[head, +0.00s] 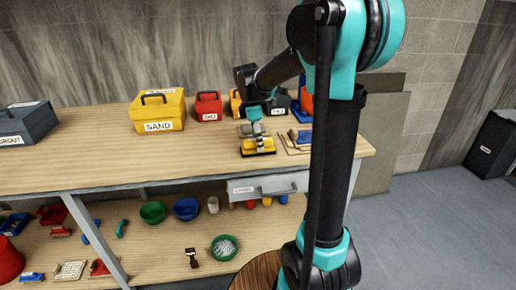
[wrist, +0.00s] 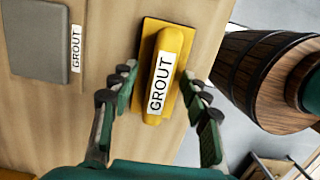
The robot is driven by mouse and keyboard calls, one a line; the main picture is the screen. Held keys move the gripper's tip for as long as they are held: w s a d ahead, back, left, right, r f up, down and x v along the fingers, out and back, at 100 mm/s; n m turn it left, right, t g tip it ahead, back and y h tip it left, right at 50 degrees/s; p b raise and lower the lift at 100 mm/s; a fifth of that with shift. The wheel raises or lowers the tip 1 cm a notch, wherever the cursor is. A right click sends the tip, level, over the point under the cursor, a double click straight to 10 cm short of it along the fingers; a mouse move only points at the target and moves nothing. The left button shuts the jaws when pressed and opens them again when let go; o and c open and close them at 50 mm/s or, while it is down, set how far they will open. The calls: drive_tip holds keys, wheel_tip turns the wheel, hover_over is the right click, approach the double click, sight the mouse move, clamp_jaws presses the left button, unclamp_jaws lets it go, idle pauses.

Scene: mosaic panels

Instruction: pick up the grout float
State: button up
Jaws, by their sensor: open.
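The grout float is a yellow block-handled tool on a yellow plate with a white GROUT label. In the wrist view the grout float (wrist: 164,52) lies on the wooden bench top, between and beyond my gripper's fingertips (wrist: 161,84). In the head view the yellow float (head: 258,143) sits near the bench's front right part, with my gripper (head: 254,118) just above and behind it. My gripper is open and empty, one finger towards each long side of the float. Whether the fingers touch it cannot be told.
A grey item labelled GROUT (wrist: 38,38) lies beside the float. A tray with a blue item (head: 299,137) is to the float's right. A yellow SAND box (head: 158,110) and a red box (head: 208,106) stand behind left. A wooden barrel (wrist: 262,80) stands off the bench.

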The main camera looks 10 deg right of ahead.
clamp_jaws()
idle(0.3)
drive_tip(key=shift+r, duration=0.1)
wheel_tip(320, 180, up, 20)
idle(0.6)
